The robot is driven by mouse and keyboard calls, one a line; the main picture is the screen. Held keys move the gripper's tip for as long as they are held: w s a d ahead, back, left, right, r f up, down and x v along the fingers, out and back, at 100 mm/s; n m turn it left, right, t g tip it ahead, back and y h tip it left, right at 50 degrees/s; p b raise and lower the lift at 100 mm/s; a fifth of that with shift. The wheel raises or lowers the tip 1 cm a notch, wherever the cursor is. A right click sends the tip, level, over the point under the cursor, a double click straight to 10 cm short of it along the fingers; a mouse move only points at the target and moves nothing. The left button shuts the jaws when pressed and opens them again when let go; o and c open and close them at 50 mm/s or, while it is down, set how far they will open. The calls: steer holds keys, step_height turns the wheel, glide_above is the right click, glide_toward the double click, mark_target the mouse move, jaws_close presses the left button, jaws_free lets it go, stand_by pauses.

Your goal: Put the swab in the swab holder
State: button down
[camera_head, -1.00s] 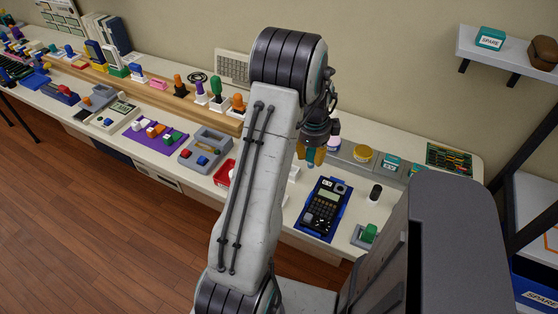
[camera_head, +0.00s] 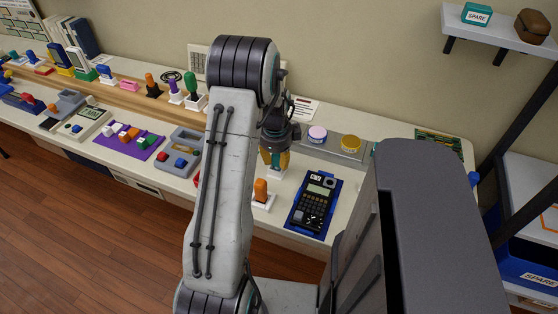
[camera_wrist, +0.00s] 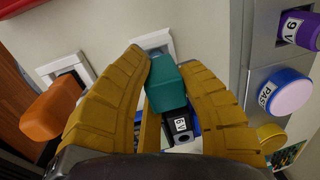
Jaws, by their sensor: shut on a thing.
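My gripper (camera_head: 274,162) is above the counter, left of the handheld on its blue mat.
The dark handheld (camera_head: 315,203) lies on a blue mat to the right. A pink disc (camera_head: 317,133) and a yellow disc (camera_head: 350,143) are on a grey rail behind. A purple mat (camera_head: 128,147) and a grey tray (camera_head: 180,152) are to the left.

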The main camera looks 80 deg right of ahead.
steer(key=shift+w, duration=0.2)
steer(key=shift+f, duration=0.15)
steer(key=c, duration=0.9)
jaws_free()
steer(key=shift+c, duration=0.2)
